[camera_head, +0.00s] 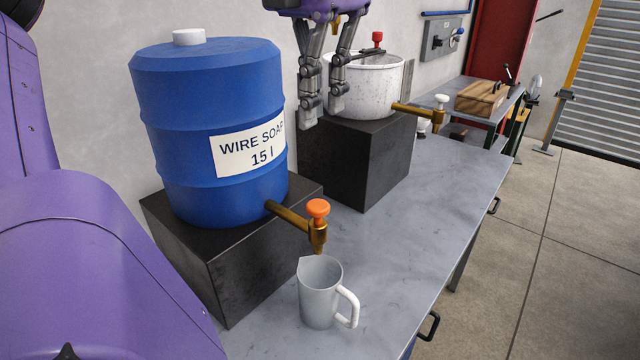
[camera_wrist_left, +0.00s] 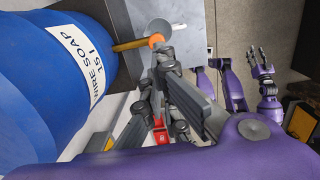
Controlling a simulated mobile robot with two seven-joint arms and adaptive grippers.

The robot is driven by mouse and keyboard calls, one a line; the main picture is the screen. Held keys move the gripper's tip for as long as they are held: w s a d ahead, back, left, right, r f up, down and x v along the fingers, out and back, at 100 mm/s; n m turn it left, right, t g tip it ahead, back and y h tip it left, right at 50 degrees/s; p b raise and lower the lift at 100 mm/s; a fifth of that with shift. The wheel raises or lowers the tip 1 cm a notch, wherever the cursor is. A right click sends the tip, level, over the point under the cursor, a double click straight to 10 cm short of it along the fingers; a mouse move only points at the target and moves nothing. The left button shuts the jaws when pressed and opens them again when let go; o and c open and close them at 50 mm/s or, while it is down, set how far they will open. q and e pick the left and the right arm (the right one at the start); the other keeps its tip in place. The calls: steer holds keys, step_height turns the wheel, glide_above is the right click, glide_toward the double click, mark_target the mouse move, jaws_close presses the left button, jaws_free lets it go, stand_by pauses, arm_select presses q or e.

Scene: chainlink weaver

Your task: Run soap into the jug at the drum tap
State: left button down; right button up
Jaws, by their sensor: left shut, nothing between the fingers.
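The blue drum (camera_head: 207,130), labelled WIRE SOAP 15 l, stands on a black block. Its brass tap (camera_head: 290,217) with an orange knob (camera_head: 318,208) points out over the bench. The pale grey jug (camera_head: 320,295) stands upright below the spout, handle to the right. No stream of soap shows; the jug's inside is mostly hidden. My left gripper (camera_head: 325,105) is shut and empty, above and behind the tap. In the left wrist view the orange knob (camera_wrist_left: 156,40) shows just past its fingers. My right gripper (camera_wrist_left: 262,68) shows there with its fingers spread, away from the drum.
A white pot (camera_head: 368,88) with a red lid knob and its own brass tap (camera_head: 415,110) stands on a second black block behind. The grey bench (camera_head: 420,220) is clear right of the jug. A wooden box (camera_head: 482,97) sits farther back.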

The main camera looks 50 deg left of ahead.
mark_target(319, 208)
arm_select(q)
steer(key=f, duration=0.9)
steer(key=f+p, duration=0.1)
steer(key=f, duration=0.3)
steer(key=shift+w+a+f, duration=0.25)
steer(key=shift+w+f, duration=0.1)
steer(key=shift+f, duration=1.15)
arm_select(e)
steer(key=shift+w+a+r, duration=0.1)
steer(key=shift+w+r, duration=0.3)
steer(key=shift+r, duration=0.35)
steer(key=shift+s+f, duration=0.2)
steer(key=shift+s, duration=0.15)
steer(key=shift+w+r, duration=0.15)
steer(key=shift+w, duration=0.1)
